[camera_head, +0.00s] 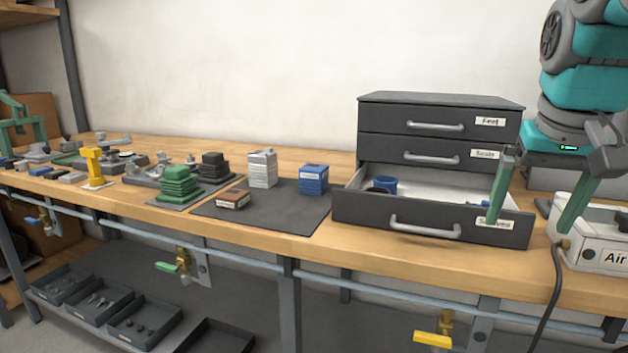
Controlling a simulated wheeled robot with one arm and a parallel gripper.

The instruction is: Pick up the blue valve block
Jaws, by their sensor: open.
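The blue valve block (313,181) stands on the right part of a dark mat (277,215) on the wooden bench. It is a small box shape with a pale label on its front. My gripper (529,227) hangs at the right, with its two green fingers pointing down and spread apart. It is open, with nothing seen between the fingers. It appears in front of the right end of the open drawer, well to the right of the blue block and apart from it.
A dark drawer cabinet (440,103) has its bottom drawer (435,223) pulled out, with a blue ring (386,184) inside. A light grey block (262,169) and a brown box (233,199) share the mat. A white "Air" box (596,240) stands at right.

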